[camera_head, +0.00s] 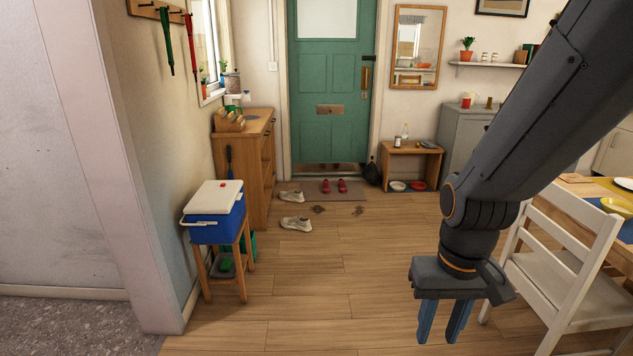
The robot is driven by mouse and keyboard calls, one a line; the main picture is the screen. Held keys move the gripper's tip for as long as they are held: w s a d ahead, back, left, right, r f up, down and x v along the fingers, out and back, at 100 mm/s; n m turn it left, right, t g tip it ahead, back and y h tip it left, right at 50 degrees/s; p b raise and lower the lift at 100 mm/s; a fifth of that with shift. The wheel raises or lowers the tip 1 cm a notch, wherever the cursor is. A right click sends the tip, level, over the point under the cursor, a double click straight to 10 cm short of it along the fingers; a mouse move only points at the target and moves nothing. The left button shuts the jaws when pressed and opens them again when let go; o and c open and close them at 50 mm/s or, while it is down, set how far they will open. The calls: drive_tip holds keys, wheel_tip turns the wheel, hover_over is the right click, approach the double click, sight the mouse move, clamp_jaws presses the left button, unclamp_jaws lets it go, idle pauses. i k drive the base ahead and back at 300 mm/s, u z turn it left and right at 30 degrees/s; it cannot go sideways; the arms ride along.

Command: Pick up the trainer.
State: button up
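Two pale trainers lie on the wooden floor left of the middle. The nearer trainer (297,224) stands on bare boards. The farther trainer (291,196) is beside the doormat's left end. My gripper (441,341) hangs at the lower right with its two blue-grey fingers pointing down. The fingers are a little apart, with a gap and nothing seen between them. It is well away from both trainers, nearer to the camera and to the right.
A blue cool box (214,221) sits on a wooden stool (243,266) at the left. Red shoes (334,186) rest on the doormat (316,196) before the green door (331,92). A white chair (560,270) and table are at the right.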

sight(299, 223)
drive_tip(key=z, duration=0.1)
drive_tip(key=i, duration=1.6)
drive_tip(key=u, duration=0.2)
drive_tip(key=i, duration=1.8)
drive_tip(key=u, duration=0.85)
drive_tip(key=i, duration=1.2)
drive_tip(key=u, duration=0.3)
